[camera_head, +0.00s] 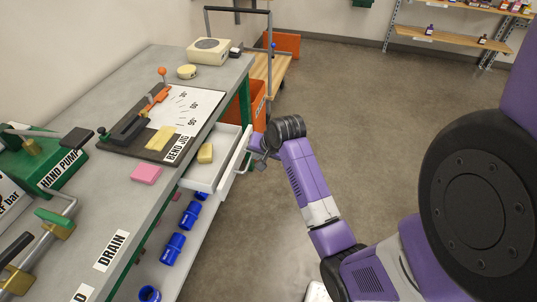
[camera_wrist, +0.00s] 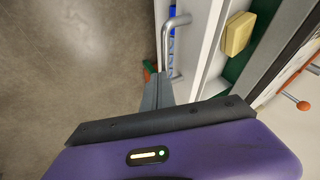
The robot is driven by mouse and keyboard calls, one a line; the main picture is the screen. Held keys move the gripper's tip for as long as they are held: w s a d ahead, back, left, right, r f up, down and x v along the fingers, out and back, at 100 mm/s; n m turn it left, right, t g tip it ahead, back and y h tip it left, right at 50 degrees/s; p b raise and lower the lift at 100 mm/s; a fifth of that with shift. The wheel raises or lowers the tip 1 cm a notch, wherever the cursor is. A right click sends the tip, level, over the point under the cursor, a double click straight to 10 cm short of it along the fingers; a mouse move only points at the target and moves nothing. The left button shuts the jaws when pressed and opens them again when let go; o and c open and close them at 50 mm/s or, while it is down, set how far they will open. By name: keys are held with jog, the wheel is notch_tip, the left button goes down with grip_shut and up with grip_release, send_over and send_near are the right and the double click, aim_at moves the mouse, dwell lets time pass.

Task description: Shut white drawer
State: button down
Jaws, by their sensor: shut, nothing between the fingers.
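The white drawer (camera_head: 204,176) stands pulled out from under the grey workbench (camera_head: 118,210). A yellow block (camera_head: 205,153) lies inside it; the block also shows in the wrist view (camera_wrist: 238,34). The drawer's metal bar handle (camera_wrist: 172,40) is on its front panel. My gripper (camera_head: 258,157) is at the outer side of the drawer front, close to the handle. In the wrist view my closed fingers (camera_wrist: 157,92) are beside the handle, with nothing between them. I cannot tell whether they touch the drawer front.
The bench top holds a bending jig (camera_head: 150,125), a pink block (camera_head: 146,174) and a green hand pump (camera_head: 45,160). Blue fittings (camera_head: 173,247) lie on the shelf below the drawer. An orange bin (camera_head: 258,101) and a cart stand beyond. The floor to the right is clear.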

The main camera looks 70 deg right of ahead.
send_over(217, 156)
jog(key=s, duration=0.1)
jog(key=shift+s+d, duration=0.1)
jog(key=shift+w, duration=0.65)
jog(key=shift+w+r, duration=0.1)
